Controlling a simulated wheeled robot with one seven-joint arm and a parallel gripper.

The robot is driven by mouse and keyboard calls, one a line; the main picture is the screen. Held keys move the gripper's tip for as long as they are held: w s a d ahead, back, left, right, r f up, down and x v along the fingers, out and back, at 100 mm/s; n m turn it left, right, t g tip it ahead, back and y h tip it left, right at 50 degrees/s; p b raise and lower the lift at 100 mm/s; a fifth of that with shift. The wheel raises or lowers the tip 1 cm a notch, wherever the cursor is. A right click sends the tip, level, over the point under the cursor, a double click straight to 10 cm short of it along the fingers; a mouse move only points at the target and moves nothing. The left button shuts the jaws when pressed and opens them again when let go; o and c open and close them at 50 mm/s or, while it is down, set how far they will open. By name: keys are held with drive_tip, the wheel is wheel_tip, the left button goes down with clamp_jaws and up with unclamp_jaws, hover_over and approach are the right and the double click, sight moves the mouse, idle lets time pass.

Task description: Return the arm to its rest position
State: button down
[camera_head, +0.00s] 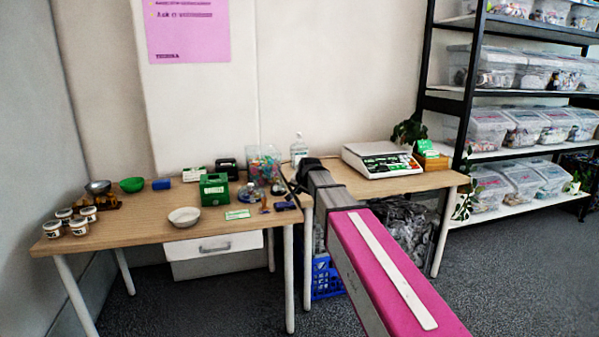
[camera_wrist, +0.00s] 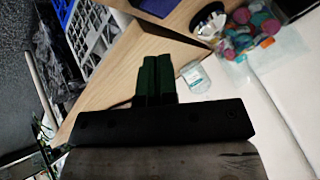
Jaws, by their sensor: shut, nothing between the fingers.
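My arm (camera_head: 372,258), pink near the camera and grey further out, reaches forward to the tables in the head view. My gripper (camera_wrist: 157,80) shows in the wrist view with its dark green fingers together and nothing between them. In the head view the dark far end of the arm is by the inner ends of the two tables, near a clear bottle (camera_head: 299,148). The fingers are small and hard to make out there. In the wrist view, the fingers lie in front of wooden table surface, and a clear bottle (camera_wrist: 195,78) appears just right of them.
The left table (camera_head: 130,232) holds several tubs, bowls, a green box (camera_head: 214,189) and a clear container (camera_head: 264,163). The right table (camera_head: 440,181) holds a white scale (camera_head: 381,160). A blue crate (camera_head: 326,278) stands below. A shelf rack (camera_head: 466,95) is at right.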

drive_tip(key=s+d+f+n+g+h, duration=0.1)
drive_tip(key=s+d+f+g, duration=0.1)
drive_tip(key=s+d+f, duration=0.4)
drive_tip(key=s+d+f+n+g+h, duration=0.1)
drive_tip(key=s+d+f+g, duration=0.2)
drive_tip(key=s+d+f, duration=0.3)
drive_tip(key=s+d+f+n+g, duration=0.2)
drive_tip(key=s+d+f, duration=0.5)
drive_tip(key=s+f, duration=0.6)
drive_tip(key=s, duration=0.5)
drive_tip(key=shift+s+f+g+h, duration=0.3)
drive_tip(key=shift+s+h, duration=0.05)
drive_tip(key=shift+h, duration=0.05)
